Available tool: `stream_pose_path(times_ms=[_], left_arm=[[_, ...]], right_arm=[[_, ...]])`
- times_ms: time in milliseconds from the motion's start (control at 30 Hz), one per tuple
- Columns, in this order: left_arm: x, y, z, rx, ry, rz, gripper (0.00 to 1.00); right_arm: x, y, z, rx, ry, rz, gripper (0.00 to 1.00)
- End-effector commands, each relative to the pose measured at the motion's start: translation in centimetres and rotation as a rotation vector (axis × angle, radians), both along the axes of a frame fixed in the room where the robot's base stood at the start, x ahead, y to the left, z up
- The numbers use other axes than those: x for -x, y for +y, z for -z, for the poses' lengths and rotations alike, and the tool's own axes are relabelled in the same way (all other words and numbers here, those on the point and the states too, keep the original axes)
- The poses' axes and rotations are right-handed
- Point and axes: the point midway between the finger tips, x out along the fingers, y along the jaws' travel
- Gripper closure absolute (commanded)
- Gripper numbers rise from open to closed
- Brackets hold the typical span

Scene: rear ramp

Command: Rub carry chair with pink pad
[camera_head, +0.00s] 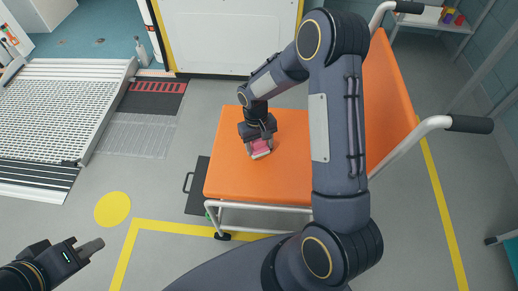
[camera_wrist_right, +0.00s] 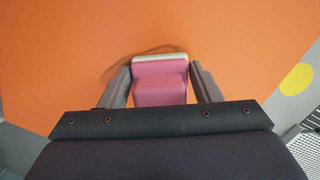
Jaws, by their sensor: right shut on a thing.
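The carry chair (camera_head: 225,165) has an orange seat and orange backrest on a pale metal frame with black-gripped handles. Its seat (camera_wrist_right: 50,60) fills most of the right wrist view. My right gripper (camera_head: 258,146) is over the seat, shut on the pink pad (camera_head: 260,150). In the right wrist view the pad (camera_wrist_right: 160,82), pink with a pale edge, sits between both fingers. It is at the seat surface; a dark curved mark or shadow shows beside it. My left gripper (camera_head: 92,247) is at lower left, away from the chair; its jaw opening is unclear.
A metal ramp (camera_head: 62,110) lies at the left. A black handled board (camera_head: 196,187) is beside the chair. A shelf (camera_head: 440,20) with small items stands at upper right. Yellow floor lines and a yellow disc (camera_head: 113,209) mark open grey floor.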

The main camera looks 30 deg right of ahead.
Motion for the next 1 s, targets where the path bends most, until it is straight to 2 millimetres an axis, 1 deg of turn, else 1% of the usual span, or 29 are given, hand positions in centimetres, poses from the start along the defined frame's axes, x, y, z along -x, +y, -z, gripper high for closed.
stream_pose_path(times_ms=[167,500,767,1000], left_arm=[[0.0,0.0,0.0,0.000,0.000,0.000,0.81],[0.0,0.0,0.1,0.000,0.000,0.000,0.81],[0.0,0.0,0.1,0.000,0.000,0.000,0.81],[0.0,0.0,0.0,0.000,0.000,0.000,0.81]], right_arm=[[-0.5,-0.4,0.0,0.000,-0.001,0.001,0.61],[-3.0,-1.9,0.3,0.000,0.000,0.001,0.61],[-3.7,-2.4,0.4,0.001,0.001,0.001,0.61],[-5.5,-3.5,0.3,0.001,0.000,0.002,0.61]])
